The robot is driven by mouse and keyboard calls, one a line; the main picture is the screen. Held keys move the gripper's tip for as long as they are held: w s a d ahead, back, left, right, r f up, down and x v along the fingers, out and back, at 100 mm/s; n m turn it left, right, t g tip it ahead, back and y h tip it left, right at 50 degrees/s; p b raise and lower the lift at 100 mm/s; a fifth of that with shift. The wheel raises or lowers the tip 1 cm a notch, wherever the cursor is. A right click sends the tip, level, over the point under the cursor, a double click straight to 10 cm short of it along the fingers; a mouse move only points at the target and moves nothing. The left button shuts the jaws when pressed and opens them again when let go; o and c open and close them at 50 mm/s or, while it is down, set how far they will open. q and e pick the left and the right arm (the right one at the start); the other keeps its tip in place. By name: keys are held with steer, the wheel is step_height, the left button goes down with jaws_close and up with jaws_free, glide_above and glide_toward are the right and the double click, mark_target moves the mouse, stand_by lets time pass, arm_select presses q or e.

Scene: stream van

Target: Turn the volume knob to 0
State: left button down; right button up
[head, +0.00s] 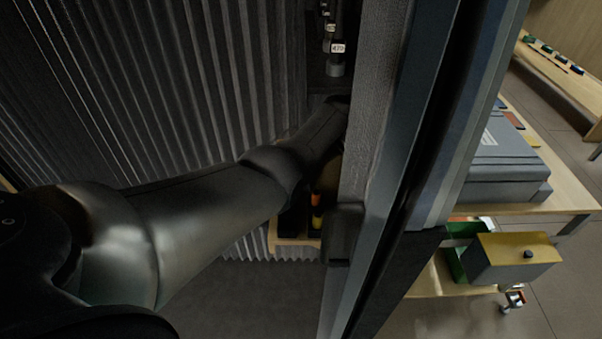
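I cannot make out a volume knob for certain. My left arm comes in from the left and reaches toward the dark space beside the grey upright panel (373,100). Its far end passes behind that panel's edge, so my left gripper is hidden. My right gripper does not show. A small black knob-like piece (527,254) sits on a box with a yellow top (505,244) at the lower right; I cannot tell what it is.
A corrugated dark wall (150,90) fills the left. Several dark cylinders with white tags (337,48) line the top centre. Small orange and yellow items (317,212) are under my forearm. A grey case (500,165) lies on a wooden table at right, beyond the upright.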

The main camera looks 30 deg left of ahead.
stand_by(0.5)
arm_select(q)
steer(key=c, duration=0.8)
jaws_free()
